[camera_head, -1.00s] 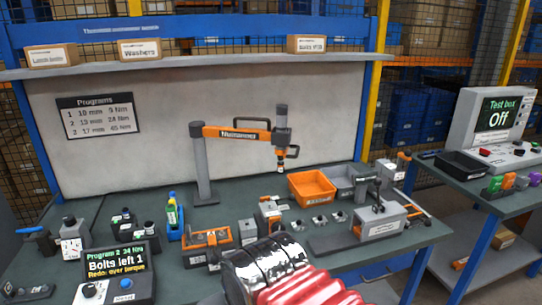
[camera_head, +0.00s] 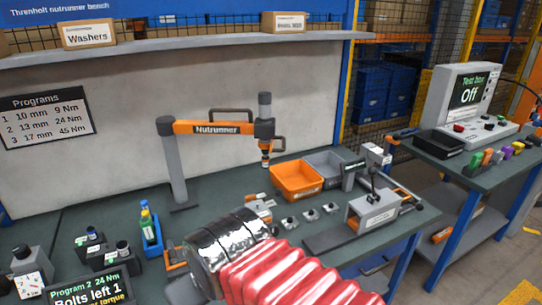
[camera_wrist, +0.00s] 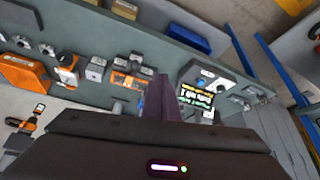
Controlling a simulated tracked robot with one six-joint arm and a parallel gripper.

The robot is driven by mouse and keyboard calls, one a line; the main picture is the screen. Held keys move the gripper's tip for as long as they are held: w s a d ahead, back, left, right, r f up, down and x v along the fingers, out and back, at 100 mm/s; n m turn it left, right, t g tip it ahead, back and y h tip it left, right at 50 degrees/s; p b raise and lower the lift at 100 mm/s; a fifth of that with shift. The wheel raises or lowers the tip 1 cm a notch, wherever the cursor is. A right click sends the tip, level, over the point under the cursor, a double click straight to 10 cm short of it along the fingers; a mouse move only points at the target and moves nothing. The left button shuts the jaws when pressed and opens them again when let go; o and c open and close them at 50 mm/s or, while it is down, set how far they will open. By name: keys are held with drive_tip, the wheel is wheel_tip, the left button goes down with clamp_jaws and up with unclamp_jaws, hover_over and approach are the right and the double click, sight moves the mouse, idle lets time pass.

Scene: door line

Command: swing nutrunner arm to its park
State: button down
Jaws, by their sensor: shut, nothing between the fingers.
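The nutrunner arm (camera_head: 222,128) is an orange beam labelled Nutrunner, reaching right from a grey post (camera_head: 176,170) at the back of the bench. I cannot make out a marked park. In the wrist view my gripper (camera_wrist: 164,85) is shut and empty over the bench. In the head view my silver and red arm parts fill the lower middle, and the fingers are hidden.
An orange bin (camera_head: 296,182), a grey bin (camera_head: 328,165) and a clamp fixture (camera_head: 374,212) stand right of the nutrunner. A blue bottle holder (camera_head: 151,235) and a program display (camera_head: 85,290) are at left. The test box (camera_head: 470,100) stands on a separate right-hand table.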

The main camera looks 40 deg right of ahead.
drive_tip(key=w+d+r+n, duration=0.2)
drive_tip(key=w+d+r, duration=0.3)
drive_tip(key=w+d, duration=0.15)
drive_tip(key=w+d+r+n, duration=0.1)
drive_tip(key=w+d+r, duration=0.35)
drive_tip(key=d, duration=0.35)
drive_tip(key=w+d+r+n, duration=0.1)
drive_tip(key=w+d, duration=0.1)
drive_tip(key=d, duration=0.8)
drive_tip(key=w+d+r+n+h, duration=0.1)
drive_tip(key=w+d+r+n, duration=0.1)
drive_tip(key=d, duration=0.9)
drive_tip(key=shift+r+n+t, duration=0.3)
drive_tip(key=shift+t, duration=0.1)
drive_tip(key=shift+w, duration=0.15)
drive_tip(key=w+d+f, duration=0.4)
drive_tip(key=w+f, duration=0.3)
drive_tip(key=f, duration=0.2)
drive_tip(key=shift+w+f, duration=0.2)
drive_tip(key=shift+w, duration=0.15)
